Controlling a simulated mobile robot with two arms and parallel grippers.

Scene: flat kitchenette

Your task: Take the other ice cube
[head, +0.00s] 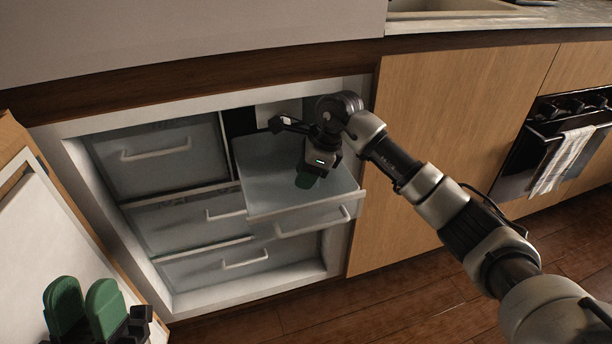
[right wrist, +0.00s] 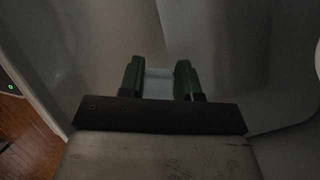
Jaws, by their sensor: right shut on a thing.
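My right gripper (head: 306,180) reaches down into the open freezer drawer (head: 258,213). The right wrist view shows its two green fingers (right wrist: 159,80) shut on a pale, whitish ice cube (right wrist: 158,84) held between them. The head view does not show the cube, which the gripper and arm hide. My left gripper (head: 84,306) is at the lower left, away from the drawer, with its two green fingers apart and nothing seen between them.
The freezer's other drawers (head: 165,150) are shut. The freezer door (head: 40,235) stands open at the left. A wooden cabinet front (head: 450,140) and an oven with a towel (head: 562,160) are at the right. The wooden floor (head: 370,310) in front is clear.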

